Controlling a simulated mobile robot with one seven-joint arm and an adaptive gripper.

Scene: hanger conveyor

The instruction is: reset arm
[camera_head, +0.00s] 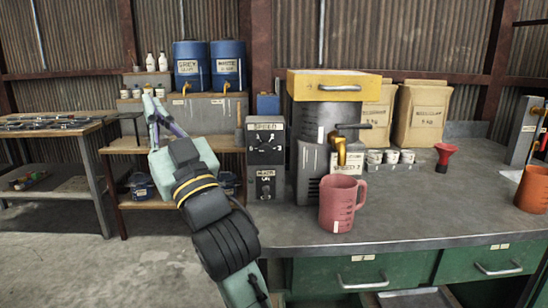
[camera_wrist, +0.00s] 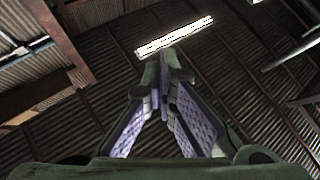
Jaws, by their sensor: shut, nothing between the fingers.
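My gripper (camera_head: 149,98) is raised at the left of the head view, in front of the low shelves and left of the workbench. Its fingers point upward. In the wrist view my gripper (camera_wrist: 163,62) shows its two purple-padded fingers meeting at the tips, with nothing between them. My arm reaches up from the bottom of the head view and touches nothing that I can see.
The grey workbench (camera_head: 420,218) fills the right, with a pink jug (camera_head: 338,207), a machine with a yellow top (camera_head: 325,87), paper sacks (camera_head: 422,113), a red funnel (camera_head: 444,155) and an orange jug (camera_head: 533,190). Blue drums (camera_head: 192,66) stand behind my gripper. Floor (camera_head: 60,260) is clear at lower left.

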